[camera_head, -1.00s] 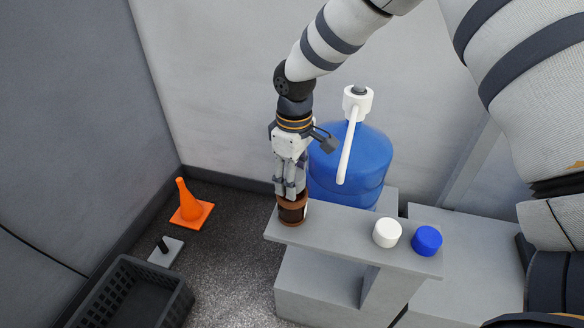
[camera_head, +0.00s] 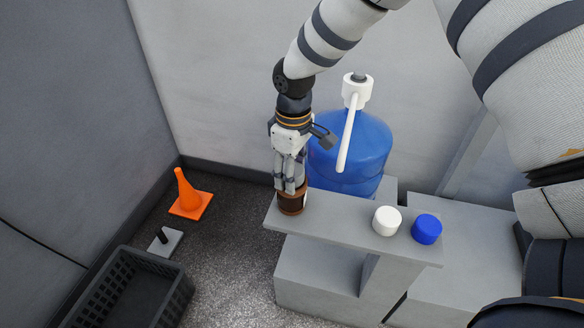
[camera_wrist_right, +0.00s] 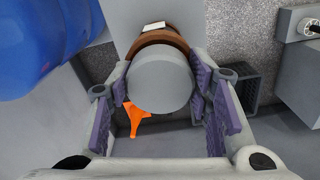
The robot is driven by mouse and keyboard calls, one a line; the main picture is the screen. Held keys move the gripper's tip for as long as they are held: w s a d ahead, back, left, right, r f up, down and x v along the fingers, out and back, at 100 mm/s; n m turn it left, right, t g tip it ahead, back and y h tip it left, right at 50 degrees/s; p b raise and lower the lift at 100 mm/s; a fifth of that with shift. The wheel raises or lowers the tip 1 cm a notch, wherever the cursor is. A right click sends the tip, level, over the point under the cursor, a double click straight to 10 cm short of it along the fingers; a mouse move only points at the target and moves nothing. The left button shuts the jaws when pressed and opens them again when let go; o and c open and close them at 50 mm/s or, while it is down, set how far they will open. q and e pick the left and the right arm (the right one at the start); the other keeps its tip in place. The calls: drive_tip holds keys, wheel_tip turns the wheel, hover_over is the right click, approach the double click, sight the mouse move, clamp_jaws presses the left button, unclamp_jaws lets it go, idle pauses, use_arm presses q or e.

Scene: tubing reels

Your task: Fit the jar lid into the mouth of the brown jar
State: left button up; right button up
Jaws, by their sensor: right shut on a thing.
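The brown jar (camera_head: 291,204) stands upright at the left end of the grey shelf (camera_head: 340,226), with a dark band around it. My right gripper (camera_head: 290,188) points down over its mouth. In the right wrist view, my right gripper (camera_wrist_right: 162,92) is shut on the round grey jar lid (camera_wrist_right: 160,82), with a purple-padded finger on each side. The brown rim of the jar (camera_wrist_right: 158,42) shows just behind the lid. The lid is lined up roughly with the mouth; I cannot tell whether it is seated. In the head view the fingers hide the lid. My left gripper is not in view.
A blue water bottle (camera_head: 350,150) with a white pump (camera_head: 356,90) stands close behind the jar. A white cap (camera_head: 386,221) and a blue cap (camera_head: 427,229) sit on the shelf's right part. An orange cone (camera_head: 188,196) and a black crate (camera_head: 130,290) are on the floor at left.

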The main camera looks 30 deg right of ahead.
drive_tip(key=shift+f, duration=0.15)
drive_tip(key=o, duration=1)
wheel_tip(320, 180, up, 12)
